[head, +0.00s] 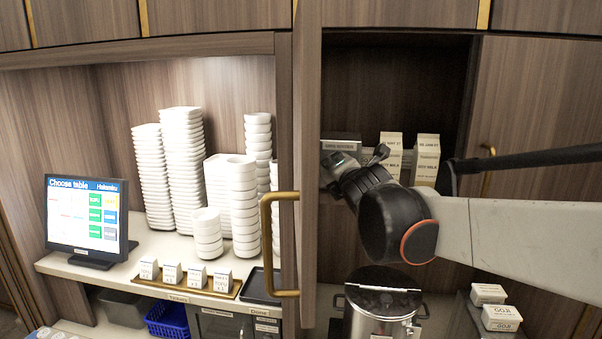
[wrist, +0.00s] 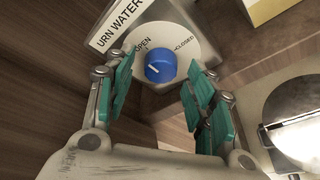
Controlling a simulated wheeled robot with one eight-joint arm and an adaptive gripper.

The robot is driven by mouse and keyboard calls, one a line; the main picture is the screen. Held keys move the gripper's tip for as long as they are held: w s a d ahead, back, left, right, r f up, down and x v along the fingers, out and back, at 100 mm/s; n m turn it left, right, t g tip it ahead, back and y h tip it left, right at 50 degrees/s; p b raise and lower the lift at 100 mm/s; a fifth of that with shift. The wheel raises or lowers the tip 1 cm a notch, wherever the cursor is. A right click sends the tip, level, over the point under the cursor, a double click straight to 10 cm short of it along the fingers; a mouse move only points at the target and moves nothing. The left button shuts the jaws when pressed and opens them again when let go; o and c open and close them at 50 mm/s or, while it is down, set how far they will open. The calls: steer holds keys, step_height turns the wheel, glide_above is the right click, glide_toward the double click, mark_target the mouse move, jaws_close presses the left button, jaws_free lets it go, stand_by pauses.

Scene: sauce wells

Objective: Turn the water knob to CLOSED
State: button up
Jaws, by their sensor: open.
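The blue water knob (wrist: 160,65) sits on a round white dial plate (wrist: 183,58) in the wrist view. The plate reads OPEN at upper left and CLOSED at upper right. The white mark on the knob lies on its left side, nearer OPEN. A sign reading URN WATER (wrist: 118,22) is beside it. My gripper (wrist: 160,84) is open, with teal-padded fingers to the left and right of the knob. No clear contact shows. In the head view my gripper (head: 343,168) is in the right cabinet opening, and the knob cannot be made out.
Cartons (head: 427,160) stand on the shelf just behind my gripper. A metal urn (head: 380,305) stands below my arm. A cabinet door edge with a brass handle (head: 266,240) is to the left. Stacks of white bowls (head: 183,150) and an order screen (head: 86,220) are farther left.

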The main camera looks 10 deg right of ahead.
steer(key=c, duration=1.1)
steer(key=shift+o, duration=0.2)
steer(key=shift+f, duration=0.1)
steer(key=shift+f+m+t+b, duration=0.15)
steer(key=shift+m+t+b, duration=0.7)
steer(key=shift+m+b, duration=1.4)
steer(key=shift+f+m+t+b, duration=0.2)
steer(key=shift+m+t+b, duration=0.75)
steer(key=shift+m, duration=2.55)
steer(key=shift+f+m+t+b, duration=0.15)
steer(key=shift+m+t+b, duration=0.55)
steer(key=shift+m+b, duration=1.6)
steer(key=shift+m+p, duration=0.5)
steer(key=shift+m, duration=0.35)
